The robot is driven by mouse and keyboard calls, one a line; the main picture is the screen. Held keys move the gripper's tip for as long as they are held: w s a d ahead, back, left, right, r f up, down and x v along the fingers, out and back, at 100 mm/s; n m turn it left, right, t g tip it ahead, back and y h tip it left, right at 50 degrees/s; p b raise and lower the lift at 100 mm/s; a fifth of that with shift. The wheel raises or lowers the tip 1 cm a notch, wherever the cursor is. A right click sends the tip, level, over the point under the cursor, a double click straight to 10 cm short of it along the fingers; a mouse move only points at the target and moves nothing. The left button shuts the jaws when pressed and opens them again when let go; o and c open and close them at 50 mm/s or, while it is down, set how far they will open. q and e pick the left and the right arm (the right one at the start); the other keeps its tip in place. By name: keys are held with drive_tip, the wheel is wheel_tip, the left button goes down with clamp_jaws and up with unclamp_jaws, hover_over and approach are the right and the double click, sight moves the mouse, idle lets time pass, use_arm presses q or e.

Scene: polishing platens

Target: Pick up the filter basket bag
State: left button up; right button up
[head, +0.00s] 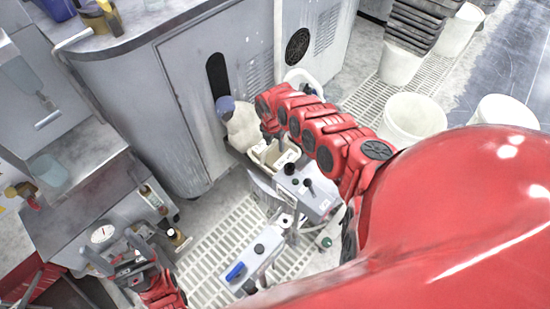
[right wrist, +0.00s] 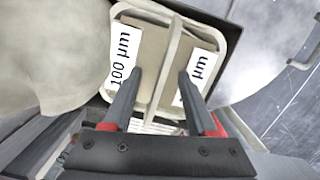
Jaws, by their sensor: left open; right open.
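The filter basket bag (right wrist: 153,62) looks like a beige, rimmed basket with a middle divider and white labels; one reads "100 µm". In the head view it is the small cream basket (head: 268,156) beside the cabinet, partly hidden by my right arm. My right gripper (right wrist: 160,82) is open and empty. Its two dark fingers appear over the basket, one on each side of the divider; I cannot tell whether they touch it. My left gripper (head: 122,262) is open and empty at the lower left, far from the basket.
A cream rounded bag or jug with a blue top (head: 241,125) stands close left of the basket. A grey control box (head: 308,190) is just in front. The grey cabinet (head: 185,110) stands behind. White buckets (head: 412,120) stand at right on floor grating.

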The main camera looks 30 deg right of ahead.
drive_tip(key=shift+w+f+b, duration=0.1)
drive_tip(key=shift+f+b, duration=0.05)
drive_tip(key=shift+b, duration=0.15)
idle(0.4)
clamp_jaws()
idle(0.4)
idle(1.2)
